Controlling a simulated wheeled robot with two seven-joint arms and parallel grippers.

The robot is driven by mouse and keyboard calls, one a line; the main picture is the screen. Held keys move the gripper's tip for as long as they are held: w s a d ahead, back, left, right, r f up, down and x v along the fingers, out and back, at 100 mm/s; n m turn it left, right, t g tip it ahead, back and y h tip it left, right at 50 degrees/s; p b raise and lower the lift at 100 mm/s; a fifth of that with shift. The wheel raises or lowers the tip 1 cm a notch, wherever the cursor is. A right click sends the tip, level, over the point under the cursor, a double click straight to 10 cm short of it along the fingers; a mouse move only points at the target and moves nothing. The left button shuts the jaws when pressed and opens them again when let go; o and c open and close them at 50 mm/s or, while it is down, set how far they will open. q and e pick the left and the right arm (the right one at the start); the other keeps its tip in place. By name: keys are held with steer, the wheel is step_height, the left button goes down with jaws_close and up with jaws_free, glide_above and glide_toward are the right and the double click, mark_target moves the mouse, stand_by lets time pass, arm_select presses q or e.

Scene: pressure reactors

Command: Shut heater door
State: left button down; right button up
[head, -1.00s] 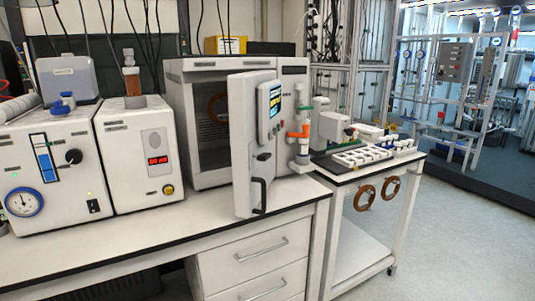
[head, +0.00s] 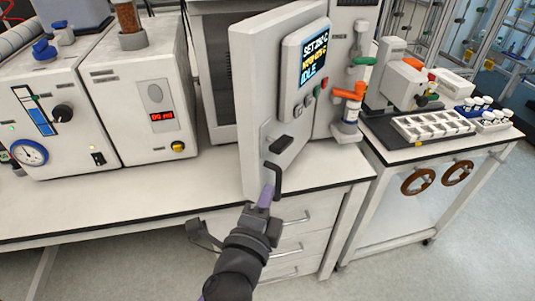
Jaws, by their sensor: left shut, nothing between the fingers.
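The heater door (head: 262,95) is white and stands open, swung out toward me over the bench's front edge. Its outer face carries a lit screen (head: 313,54) reading "IDLE" and a black handle (head: 277,177) low down. The heater body (head: 212,75) is behind it, with part of its dark interior showing left of the door. My left gripper (head: 266,194) is shut and empty, its fingertips at the lower end of the door by the handle. I cannot tell if they touch it. My right gripper is not in view.
White instruments with a gauge (head: 30,153) and a red display (head: 162,116) stand on the bench to the left. Orange and green valves (head: 349,95) stand right of the door. A side table with a vial tray (head: 432,126) is further right. Drawers (head: 290,245) are below.

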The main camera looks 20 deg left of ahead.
mark_target(260, 161)
arm_select(q)
steer(key=shift+w+a+f, duration=0.1)
steer(key=shift+w+a, duration=0.65)
steer(key=shift+w, duration=0.6)
steer(key=shift+w+a+r, duration=0.1)
steer(key=shift+w+a, duration=0.6)
steer(key=shift+w, duration=0.65)
steer(key=shift+w+a+f, duration=0.1)
steer(key=shift+w+a, duration=0.65)
steer(key=shift+w, duration=0.6)
